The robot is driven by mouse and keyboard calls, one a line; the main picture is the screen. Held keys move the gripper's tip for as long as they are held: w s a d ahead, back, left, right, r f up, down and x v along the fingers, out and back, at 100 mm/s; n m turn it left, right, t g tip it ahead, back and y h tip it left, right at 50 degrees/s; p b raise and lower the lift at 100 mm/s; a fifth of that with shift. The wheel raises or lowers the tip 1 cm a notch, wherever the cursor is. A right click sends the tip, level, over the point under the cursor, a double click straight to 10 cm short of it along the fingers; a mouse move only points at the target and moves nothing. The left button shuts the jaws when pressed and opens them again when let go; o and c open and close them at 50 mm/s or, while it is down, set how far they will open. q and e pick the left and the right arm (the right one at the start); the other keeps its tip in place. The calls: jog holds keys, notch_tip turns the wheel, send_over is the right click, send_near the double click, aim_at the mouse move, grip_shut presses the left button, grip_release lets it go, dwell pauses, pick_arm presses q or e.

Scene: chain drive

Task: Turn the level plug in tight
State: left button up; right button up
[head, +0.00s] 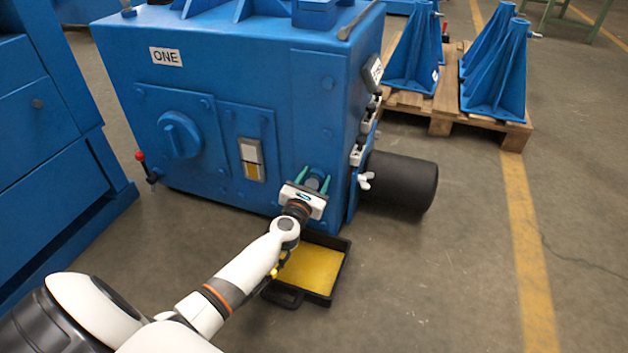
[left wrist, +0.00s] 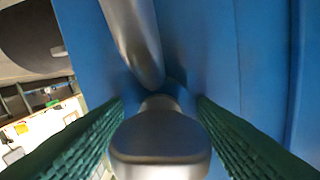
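The blue machine marked ONE (head: 110,80) stands in front of me. My left gripper (head: 316,181) is at its lower right front, with its green fingers pointing at the blue face. A small plug (head: 314,181) shows between the fingers, partly hidden. In the left wrist view a grey metal rounded head (left wrist: 160,142) lies between the two green fingers, and a grey bar (left wrist: 132,35) runs up from behind it. The fingers look apart, with blue showing beside the head on the right. Contact and how far the plug sits in cannot be told. My right gripper is out of view.
A black tray with a yellow inside (head: 318,268) lies on the floor under my left forearm. A black cylinder (head: 402,181) juts from the machine's right side. A pallet (head: 440,112) with blue brackets stands behind right. The floor at right is clear.

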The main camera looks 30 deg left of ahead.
pick_arm(q)
jog(key=c, duration=0.8)
jog(key=shift+c, duration=0.2)
